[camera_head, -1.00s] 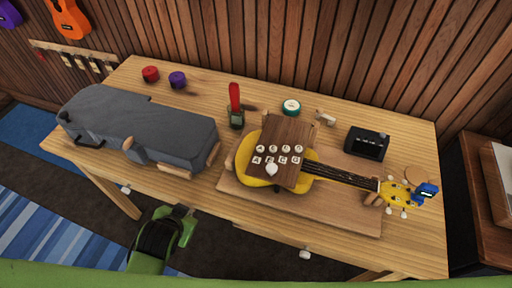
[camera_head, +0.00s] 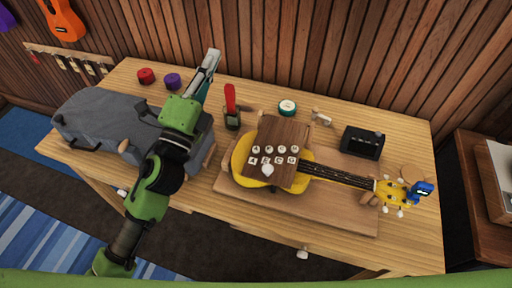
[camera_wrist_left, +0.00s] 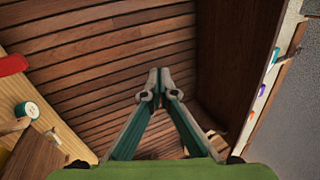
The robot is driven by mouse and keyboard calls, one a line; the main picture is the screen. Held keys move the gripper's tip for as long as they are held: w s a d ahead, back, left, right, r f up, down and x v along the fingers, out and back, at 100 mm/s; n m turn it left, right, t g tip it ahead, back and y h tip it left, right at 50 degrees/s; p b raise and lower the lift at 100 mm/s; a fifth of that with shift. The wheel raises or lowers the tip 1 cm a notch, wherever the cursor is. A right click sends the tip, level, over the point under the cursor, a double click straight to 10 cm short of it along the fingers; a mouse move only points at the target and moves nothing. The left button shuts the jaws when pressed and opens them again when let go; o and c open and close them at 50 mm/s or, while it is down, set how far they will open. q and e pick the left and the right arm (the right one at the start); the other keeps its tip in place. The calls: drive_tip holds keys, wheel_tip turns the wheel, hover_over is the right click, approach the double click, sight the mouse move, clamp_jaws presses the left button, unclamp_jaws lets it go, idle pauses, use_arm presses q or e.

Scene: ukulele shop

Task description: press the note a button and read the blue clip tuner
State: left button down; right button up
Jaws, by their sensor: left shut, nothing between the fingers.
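A brown wooden board (camera_head: 289,132) rests over the body of a yellow ukulele (camera_head: 242,160). The board carries two rows of white buttons; the front row is lettered, and the leftmost of it, marked A, is the note A button (camera_head: 253,161). The blue clip tuner (camera_head: 424,188) sits on the ukulele's headstock at the right; its reading is too small to tell. My left gripper (camera_head: 212,58) is raised above the table's back left, left of the board and apart from it. Its fingertips (camera_wrist_left: 160,75) meet with nothing between them. My right gripper is not in view.
The table (camera_head: 410,135) holds a grey case (camera_head: 95,115) at left, red (camera_head: 146,76) and purple (camera_head: 172,81) round items, a red-handled tool (camera_head: 230,95), a teal-and-white roll (camera_head: 287,107) and a black box (camera_head: 362,142). A wood-plank wall stands behind.

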use_arm(q)
drive_tip(key=s+d+r+m+g+h, duration=0.1)
drive_tip(key=s+d+m+g+h, duration=0.45)
drive_tip(key=m, duration=0.75)
drive_tip(key=s+d+r+m+g+h, duration=0.2)
drive_tip(key=d+m+g+h, duration=0.55)
drive_tip(key=d+m, duration=0.35)
wheel_tip(320, 180, down, 9)
drive_tip(key=m+g+y, duration=0.5)
drive_tip(key=m+y, duration=0.1)
drive_tip(key=m, duration=0.3)
drive_tip(key=w+a+f+m+y, duration=0.3)
drive_tip(key=a+f+y, duration=0.2)
drive_tip(key=a+f, duration=0.1)
drive_tip(key=shift+w+a+f+y, duration=0.15)
drive_tip(key=shift+a+f+y, duration=0.25)
drive_tip(key=shift+a, duration=0.5)
drive_tip(key=shift+f, duration=0.15)
